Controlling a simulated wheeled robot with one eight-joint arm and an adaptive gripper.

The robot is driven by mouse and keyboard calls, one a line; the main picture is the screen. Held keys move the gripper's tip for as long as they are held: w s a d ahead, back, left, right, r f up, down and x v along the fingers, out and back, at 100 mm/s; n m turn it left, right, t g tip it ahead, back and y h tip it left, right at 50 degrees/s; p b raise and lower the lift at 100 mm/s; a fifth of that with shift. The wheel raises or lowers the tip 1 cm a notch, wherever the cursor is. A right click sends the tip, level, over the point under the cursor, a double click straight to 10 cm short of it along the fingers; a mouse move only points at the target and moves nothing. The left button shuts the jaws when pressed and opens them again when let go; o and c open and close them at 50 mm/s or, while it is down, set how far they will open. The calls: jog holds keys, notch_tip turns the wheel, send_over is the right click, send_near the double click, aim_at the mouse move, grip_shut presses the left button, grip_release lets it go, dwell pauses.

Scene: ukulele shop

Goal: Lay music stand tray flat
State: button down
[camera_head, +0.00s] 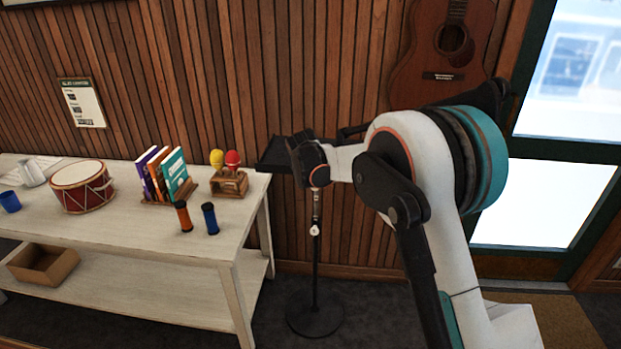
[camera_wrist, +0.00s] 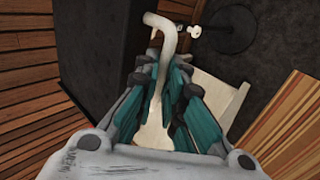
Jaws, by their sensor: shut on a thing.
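The music stand has a dark tray (camera_head: 274,157), a thin pole (camera_head: 315,255) and a round dark base (camera_head: 314,316). In the head view the tray shows just left of my gripper (camera_head: 302,162), which hides part of it; its exact tilt is hard to judge. In the wrist view the tray is a broad dark panel (camera_wrist: 108,65) left of the fingers. My gripper (camera_wrist: 165,80) is shut there on a pale curved bar (camera_wrist: 163,22), like a handle, beside the panel. How the bar joins the tray is hidden.
A pale table (camera_head: 130,226) stands left of the stand, holding a drum (camera_head: 82,187), books (camera_head: 163,174), maracas (camera_head: 230,165) and two shakers (camera_head: 210,218). A slatted wall is behind, with a guitar (camera_head: 440,55) on it. A glass door (camera_head: 535,200) is at right.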

jog(key=shift+w+r, duration=0.2)
jog(key=shift+r, duration=0.05)
jog(key=c, duration=1.7)
grip_release()
jog(key=shift+f, duration=0.1)
jog(key=v, duration=1.2)
